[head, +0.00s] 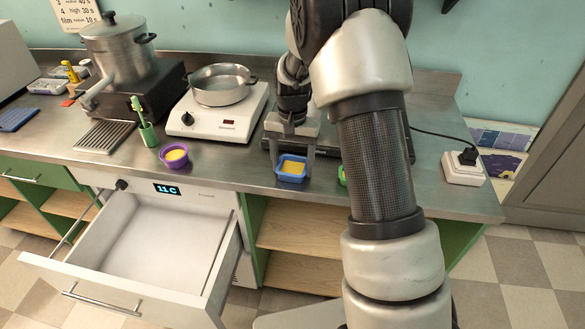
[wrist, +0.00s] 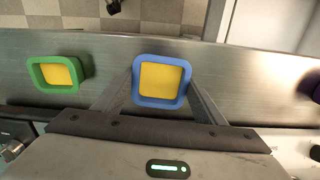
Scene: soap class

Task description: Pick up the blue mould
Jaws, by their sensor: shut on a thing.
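The blue mould (head: 291,168) is a small square tray with yellow filling, near the front edge of the steel counter. In the wrist view the blue mould (wrist: 161,82) sits between the two fingers of my gripper (wrist: 160,100). In the head view my gripper (head: 293,150) reaches down over it, its fingers on the mould's left and right sides. The gripper is shut on the blue mould. I cannot tell whether the mould touches the counter.
A green mould with yellow filling (wrist: 60,74) stands beside it, mostly hidden by my arm in the head view. A purple mould (head: 175,156) and a green cup (head: 148,134) stand to the left. A drawer (head: 140,250) hangs open below the counter. A hotplate (head: 215,122) bears a pan (head: 222,86).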

